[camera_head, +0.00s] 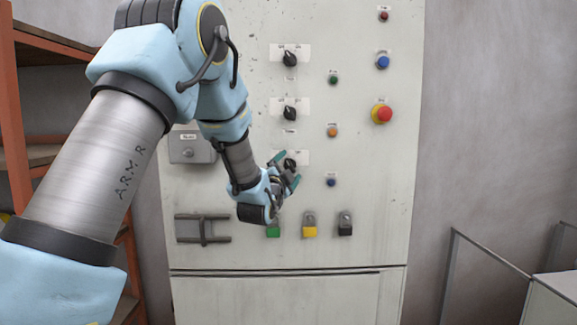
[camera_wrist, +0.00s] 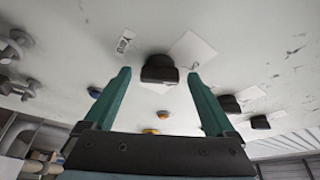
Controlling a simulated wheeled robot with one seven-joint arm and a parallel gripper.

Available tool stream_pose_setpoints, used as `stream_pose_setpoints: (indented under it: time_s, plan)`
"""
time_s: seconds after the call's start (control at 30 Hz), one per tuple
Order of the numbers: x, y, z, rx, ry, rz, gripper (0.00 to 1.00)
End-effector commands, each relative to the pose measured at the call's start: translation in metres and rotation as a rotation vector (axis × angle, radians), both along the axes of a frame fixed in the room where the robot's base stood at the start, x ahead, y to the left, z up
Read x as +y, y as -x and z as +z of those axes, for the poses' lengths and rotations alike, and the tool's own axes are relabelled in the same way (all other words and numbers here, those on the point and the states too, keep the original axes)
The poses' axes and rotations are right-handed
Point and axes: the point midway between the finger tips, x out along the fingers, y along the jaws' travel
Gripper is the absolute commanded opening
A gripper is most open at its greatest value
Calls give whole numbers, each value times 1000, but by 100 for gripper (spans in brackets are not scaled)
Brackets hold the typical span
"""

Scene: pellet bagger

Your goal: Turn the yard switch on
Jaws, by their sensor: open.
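Three black rotary switches run down the grey panel, each on a white label plate: the top one (camera_head: 290,58), the middle one (camera_head: 290,112) and the lowest one (camera_head: 290,163). In the wrist view, the black knob (camera_wrist: 160,69) stands between and slightly beyond the two green fingertips (camera_wrist: 159,75). The fingers are apart, with a gap on both sides of the knob, and hold nothing.
Several buttons sit to the right, including a red mushroom button (camera_head: 382,113) on yellow. Green (camera_head: 273,231), yellow (camera_head: 309,231) and black (camera_head: 345,230) padlocks hang just below my gripper. A latch handle (camera_head: 203,228) and a grey box (camera_head: 191,147) protrude at left.

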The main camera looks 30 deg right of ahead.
Motion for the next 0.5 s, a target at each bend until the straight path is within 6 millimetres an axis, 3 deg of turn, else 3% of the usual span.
stream_pose_setpoints:
  time_s: [0.2,0.5]
  plan:
    - [0,0,0,0,0,0,89]
    - [0,0,0,0,0,1,55]
